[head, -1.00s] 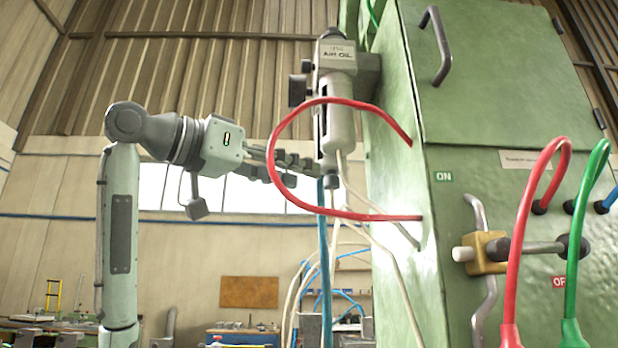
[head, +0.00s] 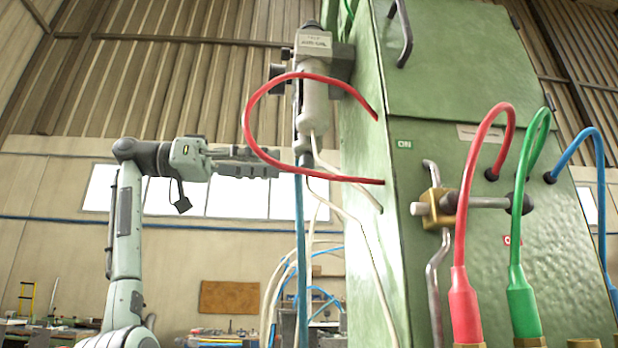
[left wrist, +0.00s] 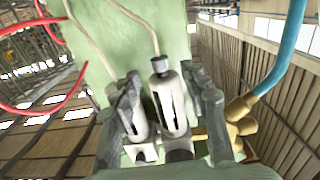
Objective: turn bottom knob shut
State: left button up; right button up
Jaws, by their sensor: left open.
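The air unit (head: 314,100) hangs on the left side of the green cabinet, with pale bowls and a dark bottom knob (head: 303,153) at the lower end. My left gripper (head: 279,163) is left of that lower end, nearly level, its fingers apart. In the left wrist view my left gripper's fingers (left wrist: 163,112) stand open on either side of two slotted bowls (left wrist: 170,105). A dark knob (left wrist: 160,64) with a white hose tops the nearer bowl there. I cannot tell whether a finger touches anything. My right gripper is not in view.
A red hose (head: 245,120) loops out in front of my left fingers. The green cabinet (head: 470,90) blocks the right side.

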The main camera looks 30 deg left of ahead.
aim_at(307, 169)
pick_arm(q)
jog(key=x, duration=0.7)
jog(key=shift+w+d, duration=0.2)
jog(key=shift+d, duration=0.15)
grip_shut()
